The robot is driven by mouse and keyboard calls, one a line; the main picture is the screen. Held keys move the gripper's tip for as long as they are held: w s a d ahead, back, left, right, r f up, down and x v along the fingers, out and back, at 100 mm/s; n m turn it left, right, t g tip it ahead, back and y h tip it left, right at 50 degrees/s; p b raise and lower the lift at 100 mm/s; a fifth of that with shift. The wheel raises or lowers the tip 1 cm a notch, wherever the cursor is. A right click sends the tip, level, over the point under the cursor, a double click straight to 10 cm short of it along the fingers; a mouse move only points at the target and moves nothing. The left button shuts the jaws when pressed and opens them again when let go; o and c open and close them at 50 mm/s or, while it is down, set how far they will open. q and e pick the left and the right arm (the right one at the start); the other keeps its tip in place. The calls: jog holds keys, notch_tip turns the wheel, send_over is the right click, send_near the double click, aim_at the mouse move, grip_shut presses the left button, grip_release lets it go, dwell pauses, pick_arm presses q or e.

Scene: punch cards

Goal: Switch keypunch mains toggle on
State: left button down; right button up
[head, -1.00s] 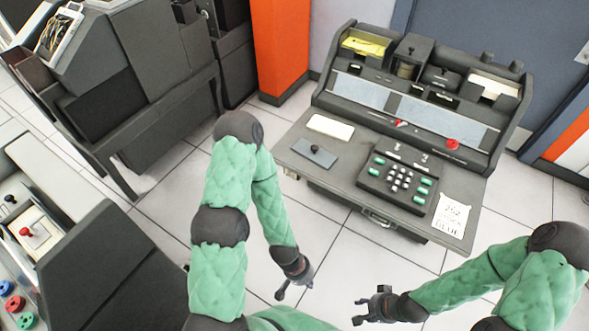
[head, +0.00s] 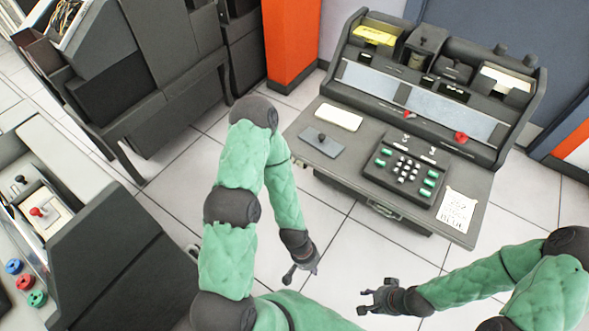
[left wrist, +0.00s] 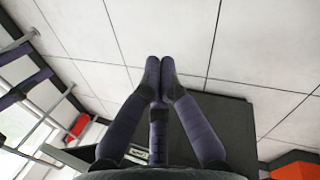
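The keypunch desk (head: 335,165) stands at the upper right of the head view. Its black key panel (head: 405,168) has green and white keys and two small toggles (head: 405,139) along its back edge. A grey plate with a black knob (head: 321,138) lies left of the panel. I cannot tell which control is the mains toggle. My left gripper (head: 301,274) hangs in front of the desk, apart from it; in the left wrist view its fingertips (left wrist: 160,62) meet with nothing between them. My right gripper (head: 364,301) is further right, also off the desk; its finger opening is unclear.
A red lever (head: 409,114) and a red knob (head: 461,137) sit on the desk's upright part. A paper note (head: 457,211) lies at its right front. Dark cabinets (head: 165,80) stand left, another console (head: 95,240) lower left. Tiled floor (head: 350,240) lies between.

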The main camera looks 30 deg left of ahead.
pick_arm(q)
notch_tip(320, 180, down, 3)
jog(key=a+n+g, duration=0.2)
jog(key=a+n, duration=0.1)
jog(key=n, duration=0.2)
jog(key=n+t+h+p, duration=0.2)
jog(key=n+t+p, duration=0.2)
jog(key=n+t, duration=1.85)
send_near(295, 161)
jog(key=s+r+n+g, duration=0.2)
jog(key=n+g, duration=0.3)
jog(key=n, duration=0.1)
jog(key=shift+s+a+f+m, duration=0.1)
jog(key=shift+s+a+m, duration=0.15)
jog(key=b+x, duration=0.2)
jog(key=x, duration=0.8)
jog(key=shift+d+f, duration=0.1)
